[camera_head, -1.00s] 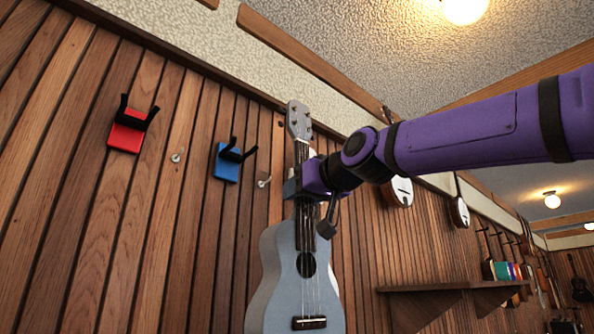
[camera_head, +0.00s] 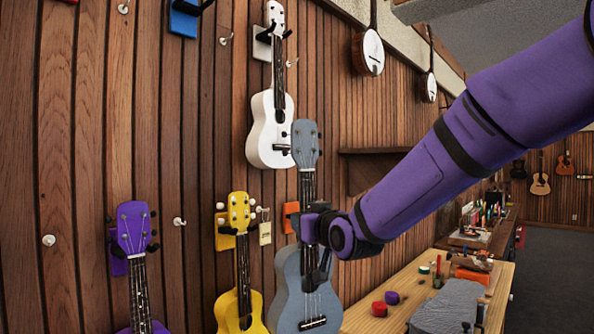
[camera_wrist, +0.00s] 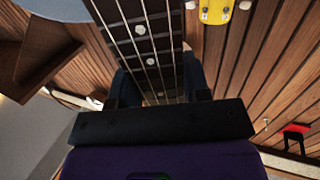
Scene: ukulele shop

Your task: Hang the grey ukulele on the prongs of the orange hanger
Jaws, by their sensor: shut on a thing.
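The grey ukulele (camera_head: 300,292) hangs upright in front of the wall, headstock up. My gripper (camera_head: 308,226) is shut on its neck. In the wrist view the dark fretted neck (camera_wrist: 150,50) passes between the fingers of my gripper (camera_wrist: 158,88). The orange hanger (camera_head: 290,217) shows on the wall just left of the neck, at about gripper height in the picture. The neck and gripper hide part of it, and I cannot make out its prongs. The grey headstock (camera_head: 306,144) appears well above the orange hanger.
A yellow ukulele (camera_head: 238,280) hangs close on the left, with a purple one (camera_head: 136,260) beyond it. A white ukulele (camera_head: 270,125) hangs above left. A wooden shelf (camera_head: 372,168) juts out at right. A cluttered workbench (camera_head: 405,283) stands below right.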

